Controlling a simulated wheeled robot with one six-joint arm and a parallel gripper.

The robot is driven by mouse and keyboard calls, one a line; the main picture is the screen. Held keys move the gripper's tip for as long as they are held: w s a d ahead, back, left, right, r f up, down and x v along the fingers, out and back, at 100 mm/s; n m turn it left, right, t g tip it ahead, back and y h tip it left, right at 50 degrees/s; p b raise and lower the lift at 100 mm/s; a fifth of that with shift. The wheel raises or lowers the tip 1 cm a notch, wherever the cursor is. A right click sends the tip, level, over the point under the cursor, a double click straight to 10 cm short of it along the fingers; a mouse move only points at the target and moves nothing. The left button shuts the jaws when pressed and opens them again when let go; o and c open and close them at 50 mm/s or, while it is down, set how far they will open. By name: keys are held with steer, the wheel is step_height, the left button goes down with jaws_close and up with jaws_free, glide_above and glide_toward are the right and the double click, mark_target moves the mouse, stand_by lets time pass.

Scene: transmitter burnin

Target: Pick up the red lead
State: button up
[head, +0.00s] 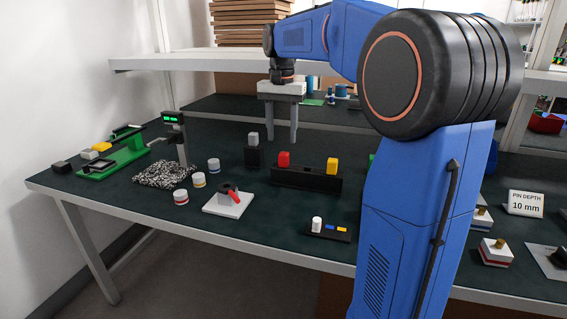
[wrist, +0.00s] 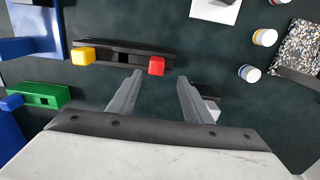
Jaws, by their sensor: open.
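The red block (head: 284,159), which I take for the red lead, stands at the left end of a long black holder (head: 306,178) on the dark bench. A yellow block (head: 332,166) stands toward the holder's right end. In the wrist view the red block (wrist: 156,66) appears just beyond the space between my fingertips. My gripper (head: 282,135) is open and empty, its fingers pointing down. In the wrist view my gripper (wrist: 160,77) shows both fingers apart, with nothing between them. I cannot tell its exact height above the block.
A grey block in a small black holder (head: 253,156) stands close by, partly hidden by my right finger in the wrist view. A white plate with a red lever (head: 222,206), several small jars and a speckled mat (head: 160,175) lie left. A shelf (head: 185,62) runs behind.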

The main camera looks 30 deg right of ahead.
mark_target(284, 153)
step_height(284, 153, down, 2)
steer(key=shift+f, duration=0.2)
steer(key=shift+s+d+f, duration=0.1)
steer(key=shift+s+f, duration=0.1)
steer(key=shift+f, duration=1.1)
steer(key=shift+s+d+f, duration=0.1)
steer(key=shift+s+f, duration=0.05)
steer(key=shift+f, duration=1.15)
steer(key=c, duration=1.1)
